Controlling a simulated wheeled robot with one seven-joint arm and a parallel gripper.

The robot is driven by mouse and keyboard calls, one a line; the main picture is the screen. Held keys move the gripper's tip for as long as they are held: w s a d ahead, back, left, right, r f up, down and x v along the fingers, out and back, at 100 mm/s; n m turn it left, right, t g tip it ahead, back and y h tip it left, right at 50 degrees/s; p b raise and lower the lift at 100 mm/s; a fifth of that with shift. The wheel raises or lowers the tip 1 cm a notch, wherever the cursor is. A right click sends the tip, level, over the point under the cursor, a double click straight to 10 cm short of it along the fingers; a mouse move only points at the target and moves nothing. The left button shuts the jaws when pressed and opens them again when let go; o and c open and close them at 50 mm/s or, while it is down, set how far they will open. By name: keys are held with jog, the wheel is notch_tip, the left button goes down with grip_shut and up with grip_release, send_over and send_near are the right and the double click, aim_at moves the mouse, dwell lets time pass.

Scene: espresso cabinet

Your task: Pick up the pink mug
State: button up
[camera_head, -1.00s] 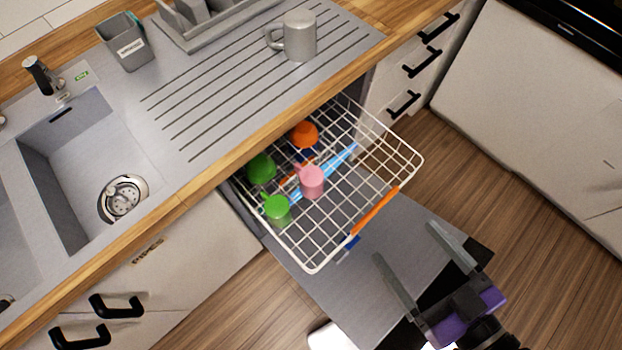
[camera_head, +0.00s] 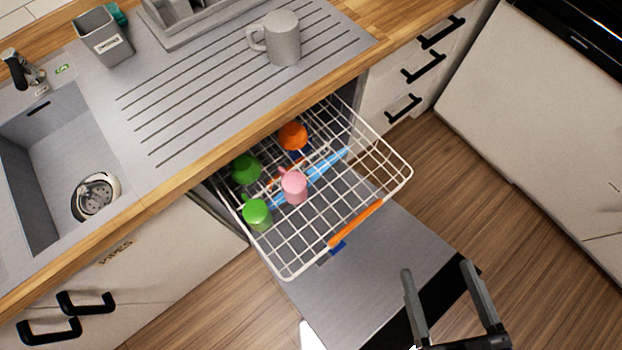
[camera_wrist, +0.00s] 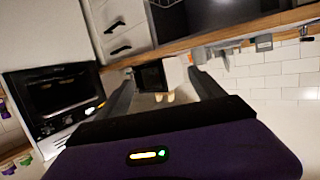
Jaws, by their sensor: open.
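The pink mug (camera_head: 294,187) sits in the white wire dishwasher rack (camera_head: 400,175), seemingly upside down, with a blue item running behind it. My gripper (camera_head: 434,268) is open and empty over the dishwasher door, to the lower right of the mug and clear of the rack. In the wrist view the two fingers (camera_wrist: 160,84) are spread with nothing between them. The mug is not in the wrist view, which faces the oven and wall.
Two green items (camera_head: 257,214) and an orange one (camera_head: 293,136) stand near the mug in the rack. The open dishwasher door (camera_head: 375,265) lies below. A grey mug (camera_head: 282,40) is on the counter above. Wood floor is clear at right.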

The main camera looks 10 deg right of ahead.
jog(key=w+a+f+n+g+y+b, duration=0.1)
jog(key=w+a+f+n+b, duration=0.4)
jog(key=a+f+n, duration=0.4)
jog(key=w+a+f+n+b, duration=0.5)
jog(key=w+a+f+n, duration=0.3)
jog(key=a+f, duration=0.3)
jog(key=w+a+f+n+g+y+b, duration=0.1)
jog(key=w+a+f+n+b, duration=0.4)
jog(key=a+f+n, duration=0.5)
jog(key=shift+w+a+f+n+g+y+b, duration=0.15)
jog(key=shift+w+f+n+b, duration=0.1)
jog(key=shift+w+f, duration=0.35)
jog(key=shift+w+f+n+g+y+b, duration=0.15)
jog(key=shift+w+f+n, duration=0.1)
jog(key=shift+w+f, duration=0.3)
jog(key=n+t+h, duration=0.1)
jog(key=n+h, duration=0.4)
send_near(295, 183)
jog(key=a+f, duration=0.1)
jog(key=f, duration=0.1)
jog(key=shift+h, duration=0.3)
jog(key=b+x, duration=0.3)
jog(key=x, duration=0.8)
jog(key=shift+d, duration=0.1)
